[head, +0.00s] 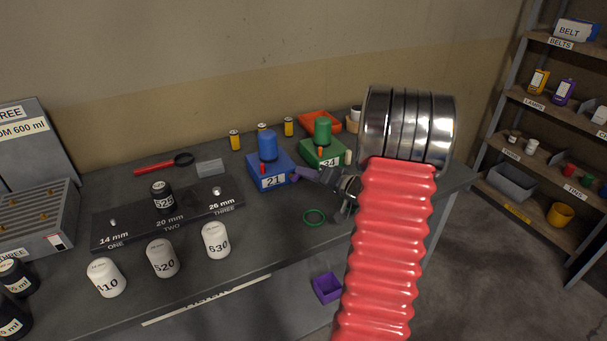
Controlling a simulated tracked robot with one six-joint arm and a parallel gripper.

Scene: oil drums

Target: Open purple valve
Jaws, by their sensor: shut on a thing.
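A blue box (273,181) labelled 21 stands on the bench with a blue cylinder (268,146) on top and a small red valve (262,169) at its front. A small purple piece (294,178), which looks like the purple valve, shows at the box's right front corner. My gripper (302,174) reaches in from the right, its fingertips at this piece, and is shut on it. The fingers partly hide the piece, so its turn angle cannot be told.
A green box (324,154) labelled 34, with a green cylinder, stands just behind my gripper. An orange tray (320,121) and several yellow cans are at the back. A green ring (314,217) lies in front. White bottles and a labelled rack (170,222) stand left.

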